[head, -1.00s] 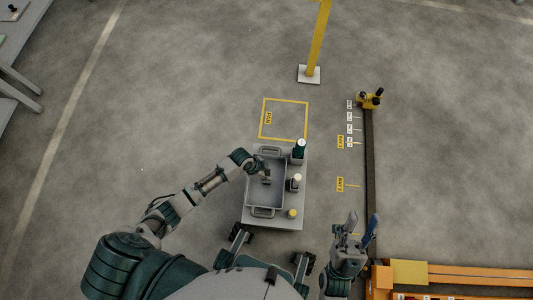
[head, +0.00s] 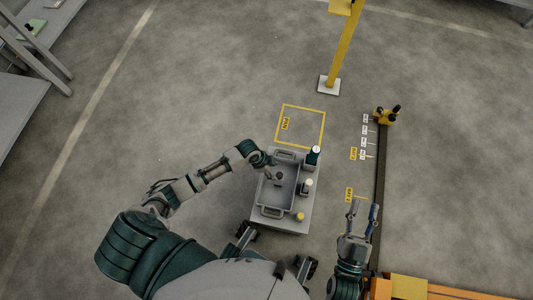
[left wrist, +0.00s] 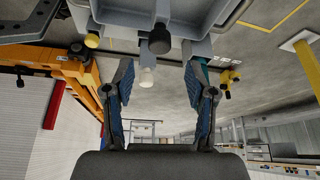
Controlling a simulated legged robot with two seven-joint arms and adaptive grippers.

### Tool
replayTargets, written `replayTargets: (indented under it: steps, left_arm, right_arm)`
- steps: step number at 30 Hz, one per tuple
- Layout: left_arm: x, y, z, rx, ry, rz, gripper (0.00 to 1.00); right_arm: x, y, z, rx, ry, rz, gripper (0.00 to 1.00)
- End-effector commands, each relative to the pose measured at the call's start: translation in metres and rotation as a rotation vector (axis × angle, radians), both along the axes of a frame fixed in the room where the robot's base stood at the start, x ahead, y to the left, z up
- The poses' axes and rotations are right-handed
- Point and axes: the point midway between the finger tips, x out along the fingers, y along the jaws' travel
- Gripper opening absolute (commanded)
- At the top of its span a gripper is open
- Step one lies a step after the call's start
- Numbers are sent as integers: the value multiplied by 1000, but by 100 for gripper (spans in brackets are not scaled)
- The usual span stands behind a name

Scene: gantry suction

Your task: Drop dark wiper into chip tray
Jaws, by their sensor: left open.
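The grey chip tray (head: 265,198) sits on a small cart, and its wall shows at the top of the left wrist view (left wrist: 120,14). My left gripper (left wrist: 160,85) is open with nothing held between its fingers; in the head view it is over the tray's far left part. A short dark-ended piece (left wrist: 160,40), perhaps the dark wiper, shows beyond the fingertips by the tray. A small dark shape (head: 279,177) shows within the tray outline; whether it rests on the floor is unclear. My right gripper (head: 362,212) is open and empty, right of the cart.
A dark rail (head: 381,170) runs further right, meeting an orange beam (head: 460,288). A yellow post (head: 344,45) stands beyond.

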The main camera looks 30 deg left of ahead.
Motion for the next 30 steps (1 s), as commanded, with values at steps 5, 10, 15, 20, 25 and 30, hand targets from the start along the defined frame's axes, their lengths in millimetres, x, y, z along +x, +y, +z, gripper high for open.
replayTargets:
  steps: [5,10,15,20,25,30]
  left_arm:
    - [-5,10,28,1,-1,0,56]
    - [-8,14,37,-1,-3,1,56]
    - [-17,-20,45,-88,-92,69,56]
    - [-29,-73,97,-321,-328,284,56]
    - [-46,-73,192,-585,-608,561,56]
    - [-69,-42,269,-739,-824,728,56]
  right_arm:
    - [5,-2,-20,-53,165,0,40]
    - [6,-3,-34,-78,252,0,40]
    - [6,-3,-39,-84,271,0,40]
    - [6,-3,-39,-83,270,0,40]
    - [7,-3,-39,-83,271,0,40]
    - [7,-3,-39,-83,271,-1,40]
